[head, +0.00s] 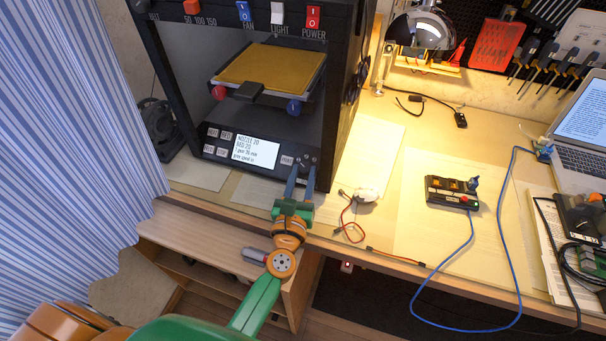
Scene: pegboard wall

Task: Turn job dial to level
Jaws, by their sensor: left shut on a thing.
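The black 3D printer (187,110) stands at the left of the bench. Its front panel has a lit white screen (257,152) with small text, mostly too small to read surely; the top lines look like nozzle and bed values. The job dial appears to be a dark knob (306,158) at the panel's right end. My left gripper (301,170) reaches up to it, its blue-grey fingers around the dial and shut on it. The fingers hide part of the dial, and its pointer cannot be made out. My right gripper is not in view.
A yellow print bed (270,67) with red and blue knobs sits above the panel. Red, white and blue switches line the printer's top. A black switch box (452,193), cables, a lamp (420,30) and a laptop (582,125) occupy the bench to the right. A striped curtain (70,130) hangs left.

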